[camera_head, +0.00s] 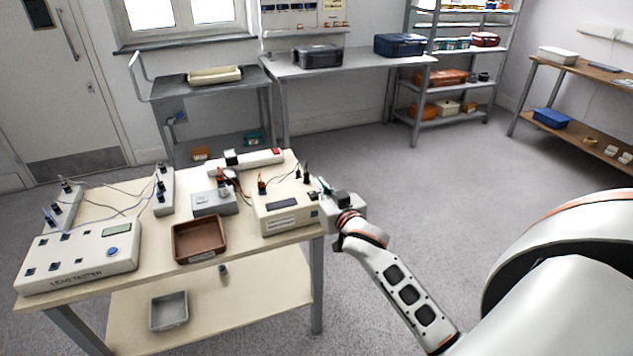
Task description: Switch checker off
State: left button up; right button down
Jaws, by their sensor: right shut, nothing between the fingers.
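A cream instrument box (285,208) stands at the right end of the wooden table, with a dark display, a small label too small to read, and leads plugged into its top. I take it to be the checker; whether it is on cannot be told. My right gripper (324,188) is at the right side of this box, close to its top right edge, shut and empty. Whether it touches the box cannot be told. The gripper and wrist hide part of that side. My left gripper is not in view.
The table (150,225) also bears a lead tester (85,255), a brown tray (198,240), a grey box (214,202) and a power strip (255,159) with a red switch. Loose leads run between them. A grey bin (168,311) is on the lower shelf. The floor right of the table is clear.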

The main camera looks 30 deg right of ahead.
jog(key=shift+s+a+r, duration=0.2)
jog(key=shift+s+r, duration=0.1)
jog(key=shift+s, duration=0.4)
jog(key=shift+s+a+r, duration=0.15)
jog(key=shift+s+r, duration=0.1)
jog(key=shift+s, duration=0.5)
jog(key=shift+s+a+r, duration=0.2)
jog(key=shift+s+r, duration=0.1)
jog(key=shift+s, duration=0.4)
jog(key=s+a+f+n+g+y, duration=0.2)
jog(key=s+a+f+n+y, duration=0.1)
jog(key=s+a+f, duration=0.7)
jog(key=s+a+f+n+g+y, duration=0.3)
jog(key=s+a+f+n, duration=0.1)
jog(key=s+a+f, duration=0.7)
jog(key=s+f, duration=0.3)
jog(key=f, duration=0.3)
jog(key=shift+s+g, duration=0.2)
jog(key=shift+g, duration=0.1)
